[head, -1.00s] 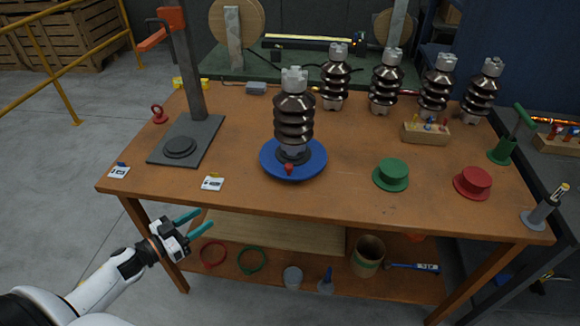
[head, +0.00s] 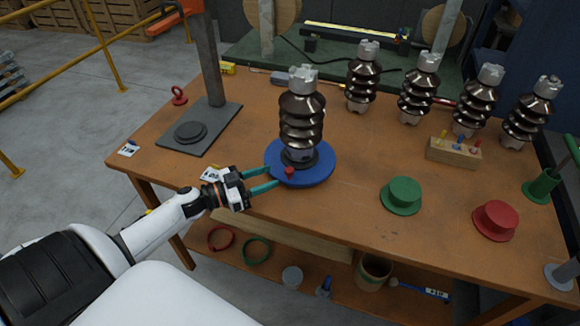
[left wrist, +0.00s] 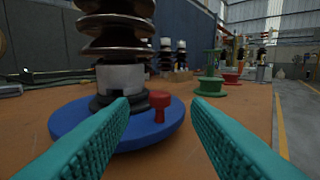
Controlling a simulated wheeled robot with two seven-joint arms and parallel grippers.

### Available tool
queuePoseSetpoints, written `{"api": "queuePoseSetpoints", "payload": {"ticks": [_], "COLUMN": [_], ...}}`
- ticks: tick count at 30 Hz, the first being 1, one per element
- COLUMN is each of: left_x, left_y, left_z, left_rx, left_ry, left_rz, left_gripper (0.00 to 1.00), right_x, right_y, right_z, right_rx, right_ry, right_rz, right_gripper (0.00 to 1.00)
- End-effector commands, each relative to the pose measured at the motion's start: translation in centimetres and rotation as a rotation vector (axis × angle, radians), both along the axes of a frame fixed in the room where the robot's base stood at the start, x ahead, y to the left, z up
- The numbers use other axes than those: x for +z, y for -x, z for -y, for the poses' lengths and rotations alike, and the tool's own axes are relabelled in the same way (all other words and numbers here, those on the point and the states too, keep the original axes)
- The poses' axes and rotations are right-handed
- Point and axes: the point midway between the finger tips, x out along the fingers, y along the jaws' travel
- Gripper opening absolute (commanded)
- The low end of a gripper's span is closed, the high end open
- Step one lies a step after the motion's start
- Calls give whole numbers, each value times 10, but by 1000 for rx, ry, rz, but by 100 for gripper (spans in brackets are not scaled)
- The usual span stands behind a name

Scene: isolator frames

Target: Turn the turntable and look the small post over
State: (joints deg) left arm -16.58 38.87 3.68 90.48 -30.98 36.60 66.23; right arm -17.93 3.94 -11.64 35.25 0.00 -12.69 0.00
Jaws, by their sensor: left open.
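The blue turntable (head: 318,174) sits on the wooden table with a small post, a dark brown ribbed insulator with grey ends (head: 301,118), standing upright at its middle. A red knob (head: 289,173) stands on the turntable's near rim. My left gripper (head: 273,179) is open at the near left edge of the turntable, its teal fingers pointing at the knob. In the left wrist view the knob (left wrist: 159,106) shows ahead between the two fingers (left wrist: 160,115), apart from both. The post's top is cut off there. My right gripper is not in view.
Several similar posts (head: 417,90) stand along the back of the table. A green flanged cap (head: 402,195), a red one (head: 495,220) and a wooden peg block (head: 453,153) lie to the right. A grey stand (head: 207,80) rises at the back left.

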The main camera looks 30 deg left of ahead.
Motion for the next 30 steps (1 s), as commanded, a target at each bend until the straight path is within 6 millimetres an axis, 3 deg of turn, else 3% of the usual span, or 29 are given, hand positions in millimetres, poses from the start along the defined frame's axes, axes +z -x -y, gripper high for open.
{"api": "queuePoseSetpoints", "payload": {"ticks": [3,10,23,30], "left_x": [4,2,0,0], "left_y": [-22,-50,-59,-59], "left_z": [12,29,36,36], "left_rx": [2,2,1,1], "left_ry": [3,3,0,1], "left_rz": [3,1,-1,-1], "left_gripper": [43,43,43,7], "right_x": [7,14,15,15], "right_y": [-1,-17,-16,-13], "right_z": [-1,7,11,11], "right_rx": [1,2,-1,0], "right_ry": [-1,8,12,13], "right_rz": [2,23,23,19], "right_gripper": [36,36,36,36]}}
